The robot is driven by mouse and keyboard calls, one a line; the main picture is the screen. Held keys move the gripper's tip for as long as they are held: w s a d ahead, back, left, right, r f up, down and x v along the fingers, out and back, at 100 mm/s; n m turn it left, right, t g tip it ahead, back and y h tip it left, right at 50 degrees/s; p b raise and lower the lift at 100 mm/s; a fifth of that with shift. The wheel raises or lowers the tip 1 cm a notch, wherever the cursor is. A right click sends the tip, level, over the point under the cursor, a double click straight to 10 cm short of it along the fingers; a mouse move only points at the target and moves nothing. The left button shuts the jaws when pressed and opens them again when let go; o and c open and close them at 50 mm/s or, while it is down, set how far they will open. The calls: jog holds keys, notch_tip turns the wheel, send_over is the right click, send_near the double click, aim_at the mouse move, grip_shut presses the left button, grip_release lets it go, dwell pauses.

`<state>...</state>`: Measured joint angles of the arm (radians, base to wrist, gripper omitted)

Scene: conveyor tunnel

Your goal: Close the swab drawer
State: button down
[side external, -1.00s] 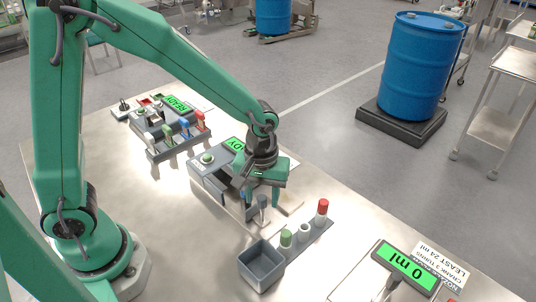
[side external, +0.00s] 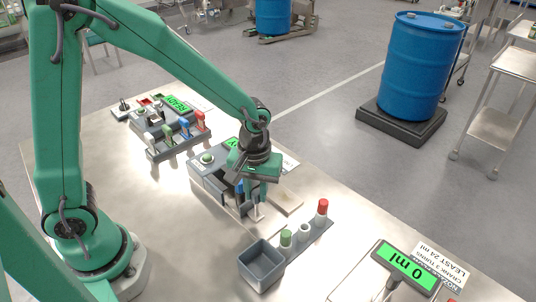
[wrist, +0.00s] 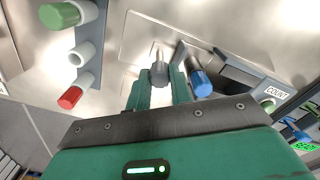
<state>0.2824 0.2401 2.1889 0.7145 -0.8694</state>
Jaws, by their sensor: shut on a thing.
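The grey swab box (side external: 207,182) stands mid-table with a green button and a green screen on top; its COUNT label shows in the wrist view (wrist: 276,92). The drawer's dark upright front (wrist: 178,54) stands out from the box. A blue-capped piece (wrist: 200,82) sits between that front and the box. A grey cylindrical knob (wrist: 159,72) stands on the outer side of the front. My gripper (side external: 253,194) is shut on this knob, one finger on each side in the wrist view (wrist: 160,92). Its fingers partly hide the drawer in the side view.
An open grey bin (side external: 262,264) and a rack (side external: 314,233) with green-, white- and red-topped tubes stand to the front right. A 0 ml display (side external: 408,266) is farther right. Another device with coloured handles (side external: 172,130) is at the back left. Bare metal table lies between.

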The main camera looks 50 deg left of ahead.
jog(key=shift+a, duration=3.45)
jog(key=c, duration=1.3)
grip_release()
jog(key=shift+o, duration=0.2)
jog(key=shift+r, duration=0.1)
jog(key=shift+r, duration=3.85)
